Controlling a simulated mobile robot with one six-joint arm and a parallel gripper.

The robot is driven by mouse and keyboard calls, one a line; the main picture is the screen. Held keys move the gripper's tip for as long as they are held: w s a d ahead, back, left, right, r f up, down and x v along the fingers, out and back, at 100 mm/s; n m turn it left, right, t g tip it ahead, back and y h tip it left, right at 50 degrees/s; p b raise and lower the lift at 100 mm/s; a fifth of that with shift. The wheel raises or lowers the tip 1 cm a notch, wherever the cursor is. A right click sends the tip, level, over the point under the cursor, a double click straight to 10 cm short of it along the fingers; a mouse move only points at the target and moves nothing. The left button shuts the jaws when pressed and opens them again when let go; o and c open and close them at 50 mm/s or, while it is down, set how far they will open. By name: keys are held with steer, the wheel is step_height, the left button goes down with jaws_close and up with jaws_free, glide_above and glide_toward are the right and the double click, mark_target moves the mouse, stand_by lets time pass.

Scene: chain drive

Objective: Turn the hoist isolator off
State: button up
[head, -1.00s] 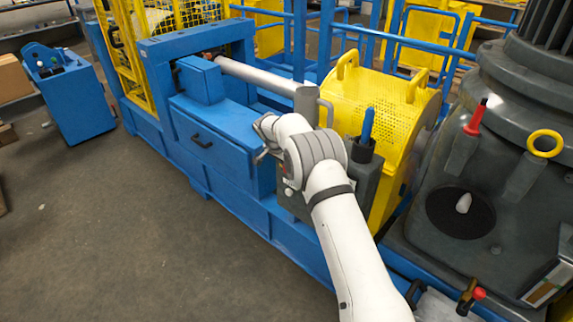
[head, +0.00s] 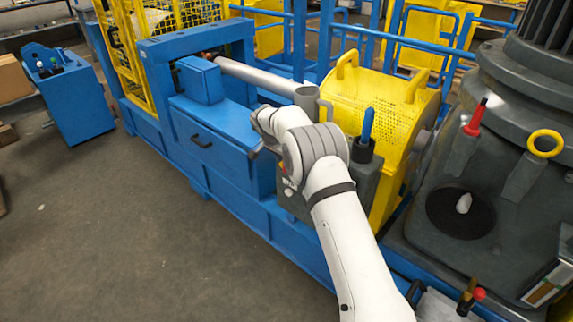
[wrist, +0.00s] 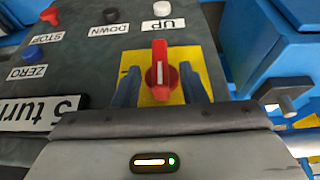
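The hoist isolator (wrist: 160,72) is a red rotary switch on a yellow plate (wrist: 194,92), seen in the wrist view. Its red handle, with a white stripe, points straight up and down in that picture. My gripper (wrist: 159,72) is open, with one blue-grey finger on each side of the red handle. Gaps show between the fingers and the handle.
Upside-down labels mark a red STOP button (wrist: 49,16), a black DOWN button (wrist: 111,15), a white UP button (wrist: 163,9) and a blue ZERO button (wrist: 32,52). A blue housing with a grey handle (wrist: 283,94) stands close on the right in the wrist view.

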steer(key=shift+v, duration=2.2)
steer(key=shift+d+r, duration=0.1)
steer(key=s+d+r+n+g+y+p, duration=0.1)
steer(key=s+d+r+n+y+p, duration=0.2)
steer(key=s+d+r, duration=1.45)
steer(key=s+d+r+n+p, duration=0.1)
steer(key=s+d+n, duration=0.1)
steer(key=s, duration=1.2)
steer(key=s+d+r+n+p, duration=0.1)
steer(key=s+d+n+p, duration=0.1)
steer(key=s, duration=1.2)
steer(key=shift+d+n, duration=0.3)
steer(key=shift+d, duration=0.5)
